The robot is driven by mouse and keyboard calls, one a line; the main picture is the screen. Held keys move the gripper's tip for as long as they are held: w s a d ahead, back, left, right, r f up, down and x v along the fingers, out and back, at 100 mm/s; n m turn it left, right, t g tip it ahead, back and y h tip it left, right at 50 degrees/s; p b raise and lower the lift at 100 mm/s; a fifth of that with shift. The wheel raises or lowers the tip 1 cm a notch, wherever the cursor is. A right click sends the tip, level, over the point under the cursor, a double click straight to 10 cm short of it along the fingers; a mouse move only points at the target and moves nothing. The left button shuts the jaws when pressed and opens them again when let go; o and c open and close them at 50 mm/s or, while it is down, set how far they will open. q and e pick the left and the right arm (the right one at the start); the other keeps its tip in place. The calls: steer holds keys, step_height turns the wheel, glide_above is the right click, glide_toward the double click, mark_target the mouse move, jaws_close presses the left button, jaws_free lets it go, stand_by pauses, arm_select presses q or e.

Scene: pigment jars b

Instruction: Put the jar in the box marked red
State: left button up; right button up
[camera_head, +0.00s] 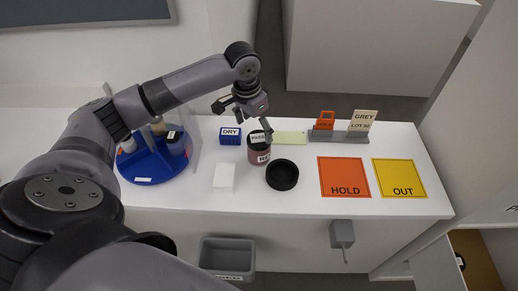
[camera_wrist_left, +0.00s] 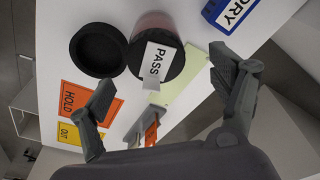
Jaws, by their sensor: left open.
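A reddish jar (camera_head: 260,158) with a black lid stands on the white table near the middle. A white slip reading PASS lies over its lid, and the jar (camera_wrist_left: 150,22) also shows in the left wrist view. My left gripper (camera_head: 243,118) is open and empty, above and behind the jar; in the left wrist view its fingers (camera_wrist_left: 165,92) are spread wide and apart from the jar. More jars (camera_head: 175,143) stand on a blue round tray (camera_head: 150,168) at the left, partly hidden by my arm. I see no box with a readable red mark. My right gripper is not in view.
A black round dish (camera_head: 282,175) stands beside the jar. Around it are a blue DRY block (camera_head: 230,136), a white block (camera_head: 224,177), a card stand (camera_head: 340,136), an orange HOLD mat (camera_head: 344,177) and a yellow OUT mat (camera_head: 398,177). A grey bin (camera_head: 228,254) is below the front edge.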

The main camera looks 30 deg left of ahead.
mark_target(258, 137)
arm_select(q)
steer(key=f, duration=0.4)
steer(key=shift+w+d, duration=0.15)
steer(key=shift+w, duration=0.25)
steer(key=shift+f+p, duration=0.3)
steer(key=shift+p, duration=0.15)
steer(key=f, duration=0.2)
steer(key=f+p, duration=0.1)
steer(key=shift+w+d+f, duration=0.15)
steer(key=shift+d+f, duration=0.15)
steer(key=shift+f, duration=0.4)
steer(key=c, duration=0.7)
steer(key=shift+r, duration=0.1)
steer(key=c, duration=0.7)
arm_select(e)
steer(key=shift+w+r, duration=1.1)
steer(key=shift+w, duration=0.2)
